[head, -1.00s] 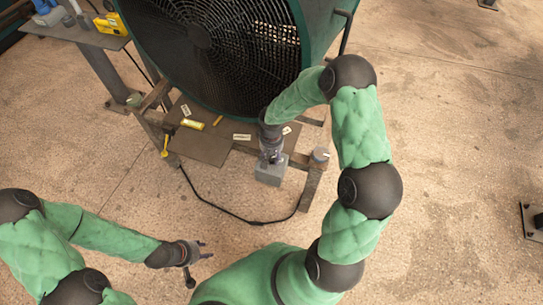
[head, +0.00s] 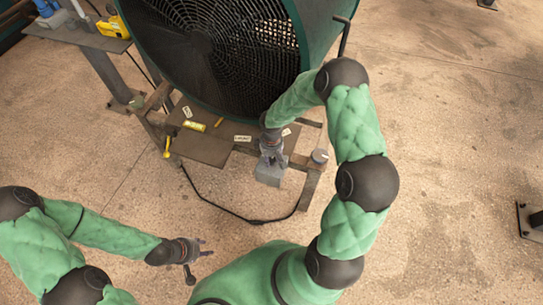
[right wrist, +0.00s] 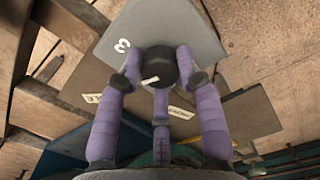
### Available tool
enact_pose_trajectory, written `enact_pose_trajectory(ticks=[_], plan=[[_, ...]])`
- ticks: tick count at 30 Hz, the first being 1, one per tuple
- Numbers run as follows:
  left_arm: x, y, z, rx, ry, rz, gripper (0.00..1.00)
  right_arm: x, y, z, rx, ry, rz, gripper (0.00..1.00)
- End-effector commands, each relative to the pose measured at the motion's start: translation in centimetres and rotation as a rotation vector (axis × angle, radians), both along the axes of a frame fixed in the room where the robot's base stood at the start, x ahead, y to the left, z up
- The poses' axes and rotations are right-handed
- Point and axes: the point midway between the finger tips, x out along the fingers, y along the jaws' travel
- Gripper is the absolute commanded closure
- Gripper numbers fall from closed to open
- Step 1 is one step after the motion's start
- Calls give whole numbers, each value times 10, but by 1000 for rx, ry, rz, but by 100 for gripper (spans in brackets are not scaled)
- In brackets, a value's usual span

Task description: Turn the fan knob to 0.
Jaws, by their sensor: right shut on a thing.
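The fan knob (right wrist: 160,62) is dark and round, on a grey control box (right wrist: 190,25). A white pointer line shows on the knob, toward its lower left, and a "3" is printed on the box beside it. Other markings are hidden or out of view. The box (head: 269,177) also shows in the head view, below the big green fan (head: 215,50). My right gripper (right wrist: 160,79) is shut on the knob, with its purple fingers around it. It also shows in the head view (head: 271,160). My left gripper (head: 206,248) is open and empty above the floor.
A wooden stand with a brown board (head: 205,148) carries small labels and yellow items under the fan. A black cable (head: 225,210) lies on the floor. A bench (head: 85,35) stands at upper left.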

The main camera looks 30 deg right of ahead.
Motion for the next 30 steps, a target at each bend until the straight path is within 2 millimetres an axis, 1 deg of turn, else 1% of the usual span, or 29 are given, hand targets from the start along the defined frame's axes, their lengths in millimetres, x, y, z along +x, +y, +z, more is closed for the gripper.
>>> enact_pose_trajectory(ticks=[1,30], plan=[[0,0,5,0,0,0,60,-1,1,1,1,2,45,96],[0,0,57,0,0,0,60,-1,1,1,1,1,966,96]])
